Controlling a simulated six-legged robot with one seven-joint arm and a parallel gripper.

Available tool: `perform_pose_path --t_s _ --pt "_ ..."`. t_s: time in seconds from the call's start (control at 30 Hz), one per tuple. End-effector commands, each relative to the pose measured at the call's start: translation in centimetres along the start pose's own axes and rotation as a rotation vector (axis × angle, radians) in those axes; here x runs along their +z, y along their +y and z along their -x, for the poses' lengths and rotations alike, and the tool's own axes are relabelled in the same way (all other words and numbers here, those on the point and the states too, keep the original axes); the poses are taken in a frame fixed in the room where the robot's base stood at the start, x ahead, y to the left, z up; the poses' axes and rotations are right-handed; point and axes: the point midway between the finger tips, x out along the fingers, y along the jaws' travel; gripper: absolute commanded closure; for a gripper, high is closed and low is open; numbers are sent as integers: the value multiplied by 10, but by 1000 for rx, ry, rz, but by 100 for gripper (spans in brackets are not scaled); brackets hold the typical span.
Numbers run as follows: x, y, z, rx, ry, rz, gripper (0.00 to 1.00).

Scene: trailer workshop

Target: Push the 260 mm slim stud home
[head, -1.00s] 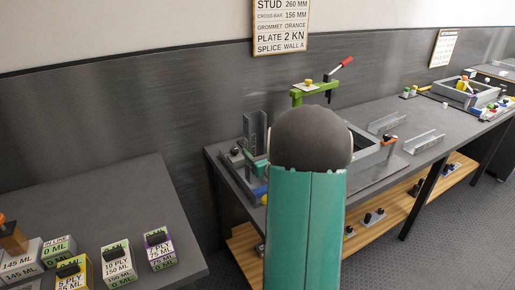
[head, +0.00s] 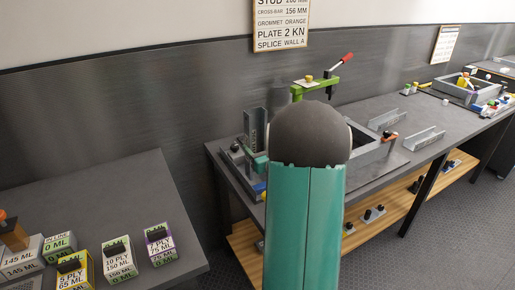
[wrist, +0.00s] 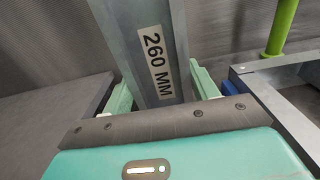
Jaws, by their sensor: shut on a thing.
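The 260 mm slim stud (wrist: 152,45) is a grey metal channel with a white "260 MM" label. In the wrist view it stands between the two pale green fingers of my gripper (wrist: 162,90), which is shut on it. Its lower end is hidden behind my gripper body. In the head view the stud (head: 254,124) stands roughly upright at the left end of the workbench (head: 224,168), just left of my arm's dark dome. Whether its foot is fully seated cannot be seen.
A green arm with a red-handled lever (head: 318,86) stands behind my arm. A grey tray (head: 372,154) lies to the right, partly hidden. Loose grey channels (head: 424,138) lie farther right. A separate table (head: 100,205) with labelled boxes (head: 120,260) is at left.

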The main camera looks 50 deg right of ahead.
Motion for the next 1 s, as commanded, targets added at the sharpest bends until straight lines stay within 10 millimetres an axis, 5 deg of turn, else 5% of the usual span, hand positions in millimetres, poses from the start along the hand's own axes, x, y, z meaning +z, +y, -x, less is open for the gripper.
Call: perform_pose_path --t_s 1.0 --pt "-9 0 0 1 -1 0 69"
